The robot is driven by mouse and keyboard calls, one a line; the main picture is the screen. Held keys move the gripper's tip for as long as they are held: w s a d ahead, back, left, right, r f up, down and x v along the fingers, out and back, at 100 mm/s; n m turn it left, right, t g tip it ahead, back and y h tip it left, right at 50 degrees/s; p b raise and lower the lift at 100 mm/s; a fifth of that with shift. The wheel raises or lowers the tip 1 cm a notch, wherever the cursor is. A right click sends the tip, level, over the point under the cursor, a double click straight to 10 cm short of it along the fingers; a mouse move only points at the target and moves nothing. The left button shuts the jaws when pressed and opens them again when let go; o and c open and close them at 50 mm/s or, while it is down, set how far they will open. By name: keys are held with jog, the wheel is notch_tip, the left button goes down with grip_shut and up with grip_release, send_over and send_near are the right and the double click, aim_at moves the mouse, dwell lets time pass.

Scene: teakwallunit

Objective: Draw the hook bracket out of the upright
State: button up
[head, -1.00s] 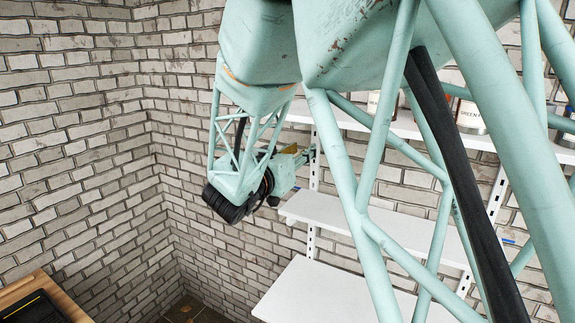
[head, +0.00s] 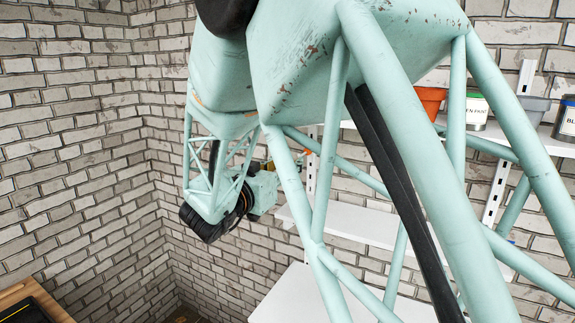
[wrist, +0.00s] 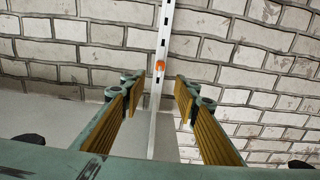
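A small orange piece, which looks like the hook bracket (wrist: 160,65), sits on the pale slotted upright (wrist: 154,112) in the wrist view. In the head view a tiny orange spot (head: 308,152) shows at the upright (head: 312,172). My gripper (wrist: 158,84) is open and empty, its yellow-padded fingers spread left and right of the upright's line. The orange piece appears between and beyond the fingertips, apart from them. In the head view my gripper (head: 268,166) is left of the upright, partly hidden by my arm. How the bracket seats in the slots is too small to tell.
An orange pot (head: 431,99), a paint can (head: 477,110) and a grey bin (head: 533,107) stand on the upper shelf. Brick wall lies behind. A wooden-edged surface (head: 52,302) is at lower left.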

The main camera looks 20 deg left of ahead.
jog(key=shift+w+d+b, duration=0.15)
jog(key=shift+w+d, duration=0.05)
jog(key=shift+w, duration=2.05)
jog(key=shift+w+d+b, duration=0.15)
jog(key=shift+w+d, duration=0.05)
jog(key=shift+w, duration=2.1)
jog(key=shift+w+d+b, duration=0.15)
jog(key=shift+w+d, duration=0.05)
jog(key=shift+w, duration=2.05)
jog(key=c, duration=0.9)
jog(key=shift+s, duration=0.1)
jog(key=shift+s, duration=0.25)
jog(key=shift+s+a, duration=0.15)
jog(key=shift+s, duration=1.1)
jog(key=shift+s+a+b, duration=0.1)
jog(key=shift+s+b, duration=0.2)
jog(key=shift+s, duration=1.1)
